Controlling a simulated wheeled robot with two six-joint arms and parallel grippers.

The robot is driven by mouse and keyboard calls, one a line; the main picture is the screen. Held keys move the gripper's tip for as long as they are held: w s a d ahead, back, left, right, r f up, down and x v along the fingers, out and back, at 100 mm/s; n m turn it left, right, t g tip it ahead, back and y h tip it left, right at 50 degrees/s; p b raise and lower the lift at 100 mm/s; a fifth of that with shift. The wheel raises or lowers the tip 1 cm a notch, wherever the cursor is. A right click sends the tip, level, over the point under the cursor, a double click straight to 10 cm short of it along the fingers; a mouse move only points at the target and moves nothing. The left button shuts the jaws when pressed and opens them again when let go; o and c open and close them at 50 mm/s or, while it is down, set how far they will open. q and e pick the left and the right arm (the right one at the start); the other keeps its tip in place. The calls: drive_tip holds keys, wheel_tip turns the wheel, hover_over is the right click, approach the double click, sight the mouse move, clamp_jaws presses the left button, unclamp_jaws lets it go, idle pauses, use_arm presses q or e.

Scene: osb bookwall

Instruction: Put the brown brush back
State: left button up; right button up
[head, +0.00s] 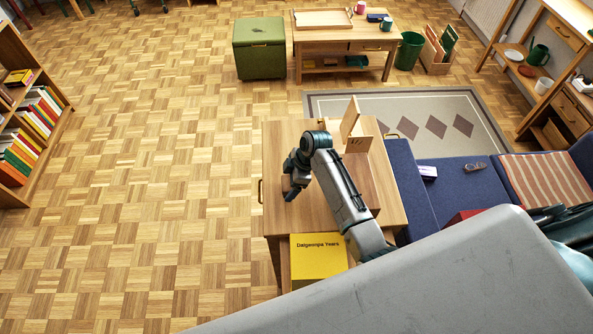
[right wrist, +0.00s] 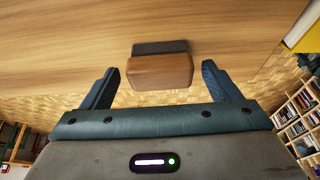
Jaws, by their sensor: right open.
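The brown brush (right wrist: 160,72) lies on the wooden side table (right wrist: 60,60), with a brown body and a dark strip along its far side. In the right wrist view it sits between the two open fingers, with a gap on each side. In the head view my right gripper (head: 292,192) is low over the table's left side and hides most of the brush; a bit of brown shows beside it. The gripper is open and holds nothing. My left gripper is not in view.
A wooden box (head: 358,145) with a raised panel stands on the table, partly behind my right arm. A blue sofa (head: 412,195) adjoins the right side. Parquet floor to the left is clear.

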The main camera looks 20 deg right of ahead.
drive_tip(key=b+v, duration=0.1)
drive_tip(key=v, duration=0.9)
drive_tip(key=shift+r+b, duration=0.2)
drive_tip(key=shift+b, duration=0.2)
drive_tip(key=shift+s+d, duration=0.1)
